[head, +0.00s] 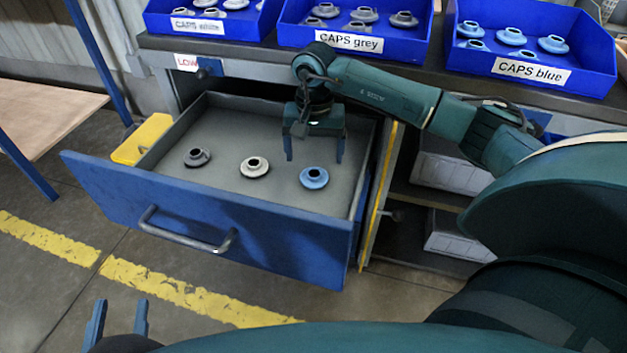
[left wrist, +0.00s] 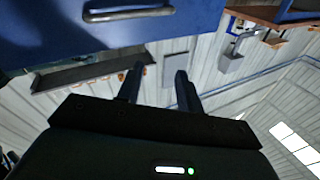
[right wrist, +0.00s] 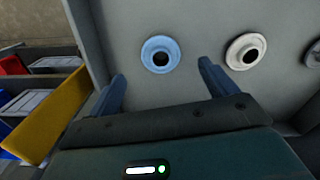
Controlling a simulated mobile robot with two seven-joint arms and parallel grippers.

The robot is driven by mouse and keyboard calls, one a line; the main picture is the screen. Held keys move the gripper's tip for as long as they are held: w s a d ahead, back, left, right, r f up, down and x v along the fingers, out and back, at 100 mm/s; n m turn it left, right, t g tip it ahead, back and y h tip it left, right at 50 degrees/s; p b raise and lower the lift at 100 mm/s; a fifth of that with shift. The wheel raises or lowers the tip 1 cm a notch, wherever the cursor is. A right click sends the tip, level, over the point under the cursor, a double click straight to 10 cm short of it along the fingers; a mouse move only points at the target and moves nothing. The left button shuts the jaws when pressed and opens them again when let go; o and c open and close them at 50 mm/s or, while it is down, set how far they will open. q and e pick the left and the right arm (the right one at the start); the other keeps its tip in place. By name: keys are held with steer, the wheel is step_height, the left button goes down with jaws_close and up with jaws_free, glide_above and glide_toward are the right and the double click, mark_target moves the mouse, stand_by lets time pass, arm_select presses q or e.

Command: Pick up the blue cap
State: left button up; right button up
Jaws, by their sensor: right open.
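The blue cap (head: 314,178) lies in the open drawer (head: 210,112), at the right end of a row of three caps. It also shows in the right wrist view (right wrist: 160,54), beyond the fingertips. The white cap (head: 254,167) is in the middle and the grey cap (head: 197,157) is at the left. My right gripper (head: 314,156) is open and empty, above the drawer and behind the blue cap in the head view, fingers pointing down. My left gripper (head: 118,303) is open and empty, low in front of the drawer at the bottom left.
Blue bins labelled CAPS white (head: 197,26), CAPS grey (head: 349,41) and CAPS blue (head: 530,70) stand on the bench above, each holding caps. The drawer front (head: 205,215) has a metal handle (head: 187,232). A yellow object (head: 141,139) is left of the drawer. The drawer floor around the caps is clear.

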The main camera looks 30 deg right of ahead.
mark_target(314, 173)
steer(key=shift+w+d+f+b, duration=0.1)
steer(key=shift+f+b, duration=0.45)
steer(key=shift+f, duration=1.05)
steer(key=shift+w+d+f+b, duration=0.1)
steer(key=shift+f+b, duration=0.4)
steer(key=shift+f, duration=1.05)
steer(key=shift+c, duration=0.3)
steer(key=c, duration=1)
steer(key=shift+r, duration=0.15)
